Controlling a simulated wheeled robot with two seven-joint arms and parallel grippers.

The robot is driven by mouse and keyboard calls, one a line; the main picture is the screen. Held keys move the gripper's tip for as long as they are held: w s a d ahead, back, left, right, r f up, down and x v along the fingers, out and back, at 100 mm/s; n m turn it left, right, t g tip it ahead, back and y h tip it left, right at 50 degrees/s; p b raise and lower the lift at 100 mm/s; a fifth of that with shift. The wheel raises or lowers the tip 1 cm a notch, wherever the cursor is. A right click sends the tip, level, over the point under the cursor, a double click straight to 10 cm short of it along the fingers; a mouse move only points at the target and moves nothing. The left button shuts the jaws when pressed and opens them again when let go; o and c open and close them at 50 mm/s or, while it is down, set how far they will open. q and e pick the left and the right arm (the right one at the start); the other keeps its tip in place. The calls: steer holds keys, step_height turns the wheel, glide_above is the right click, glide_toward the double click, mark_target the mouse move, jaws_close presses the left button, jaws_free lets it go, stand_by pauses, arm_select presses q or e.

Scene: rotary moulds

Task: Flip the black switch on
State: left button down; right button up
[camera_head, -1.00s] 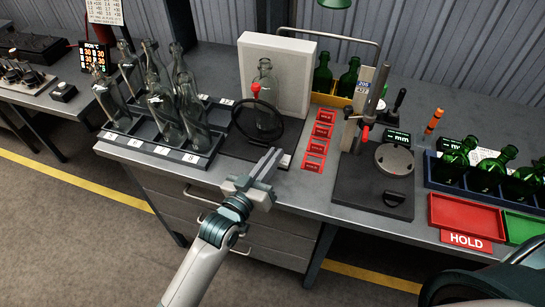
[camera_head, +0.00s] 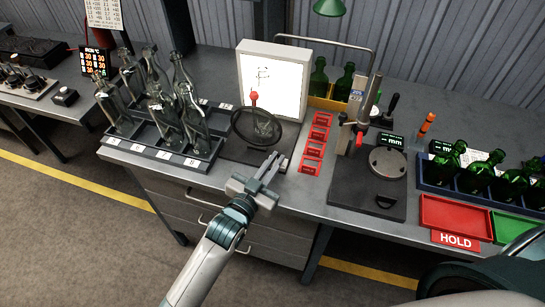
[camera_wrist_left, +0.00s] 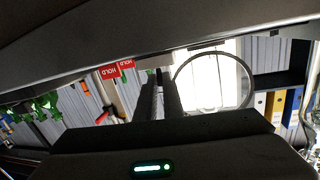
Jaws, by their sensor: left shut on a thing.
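The white light box (camera_head: 272,82) stands at the back of the bench with its front panel glowing; the bright panel also shows in the left wrist view (camera_wrist_left: 207,65). A dark base (camera_head: 240,156) lies in front of it. My left gripper (camera_head: 274,160) is at the front right corner of this base, its fingers close together. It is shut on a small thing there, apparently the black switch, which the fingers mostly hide. In the left wrist view the fingers (camera_wrist_left: 160,85) point toward the bench. My right gripper is not in view.
A rack (camera_head: 160,150) of clear bottles is to the left. Red HOLD tags (camera_head: 312,153), a gauge stand (camera_head: 345,195) and a red tray (camera_head: 455,215) are to the right.

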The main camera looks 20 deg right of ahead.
arm_select(q)
steer(key=shift+s+d+m+p, duration=0.25)
steer(key=shift+m+p, duration=0.45)
steer(key=shift+m, duration=0.3)
steer(key=shift+y, duration=0.3)
steer(key=c, duration=1.9)
jaws_free()
steer(key=shift+b+v, duration=0.3)
steer(key=shift+v, duration=0.5)
steer(key=b+v, duration=0.4)
steer(key=v, duration=1.1)
steer(key=shift+s+a, duration=0.25)
steer(key=shift+a, duration=0.05)
